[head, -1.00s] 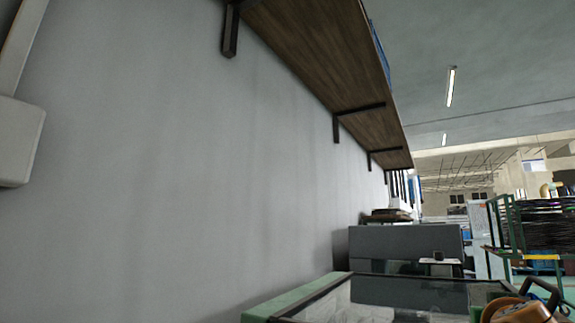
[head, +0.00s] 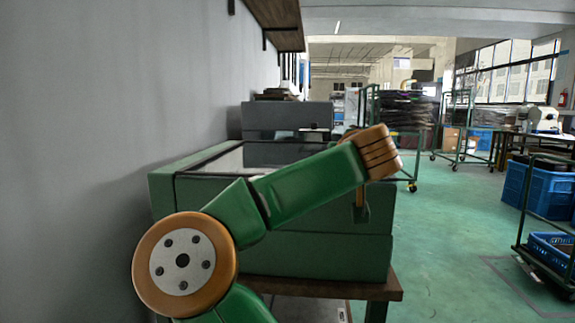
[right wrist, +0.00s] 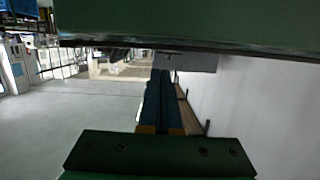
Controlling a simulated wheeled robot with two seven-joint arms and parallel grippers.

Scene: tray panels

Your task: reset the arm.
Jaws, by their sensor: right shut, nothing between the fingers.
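A green arm of mine with orange joints crosses the head view from lower left to upper centre; I cannot tell from it which arm it is. Its orange end joint is raised in front of the green box, and no fingers show clearly there. In the right wrist view my right gripper (right wrist: 160,76) is shut, its dark fingers together and nothing between them. My left gripper cannot be made out.
A green box with a glassy top (head: 310,256) stands on a brown-edged table (head: 388,289) against the grey wall (head: 90,150). A cart with a dark stack (head: 405,110) stands behind. Blue crates (head: 540,190) are at right. Green floor (head: 455,230) between is clear.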

